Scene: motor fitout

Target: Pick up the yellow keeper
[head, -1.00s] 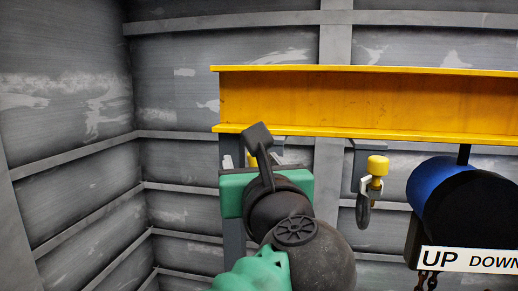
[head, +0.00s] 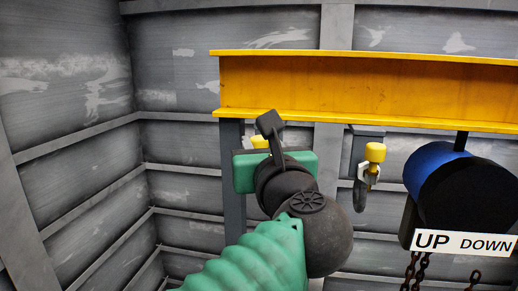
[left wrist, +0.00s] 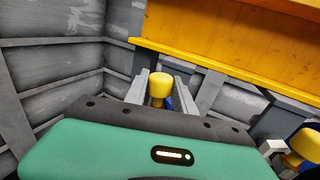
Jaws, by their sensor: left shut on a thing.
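A yellow capped keeper (head: 260,141) shows just past my left gripper in the head view, largely hidden behind the wrist. In the left wrist view the yellow keeper (left wrist: 158,88) stands between the two grey fingers of my left gripper (left wrist: 160,92), which are shut on it. It is below the left end of the yellow beam. A second yellow-capped piece (head: 375,152) sits on a bracket to the right, apart from the gripper; it also shows at the right edge of the left wrist view (left wrist: 304,145). My right gripper is not in view.
The yellow beam (head: 370,88) runs across just above my left gripper. A blue and black hoist (head: 445,185) hangs at the right, with an UP DOWN sign (head: 465,242) and chains below. A grey post (head: 232,190) stands behind the gripper. Grey panelled walls close the back and left.

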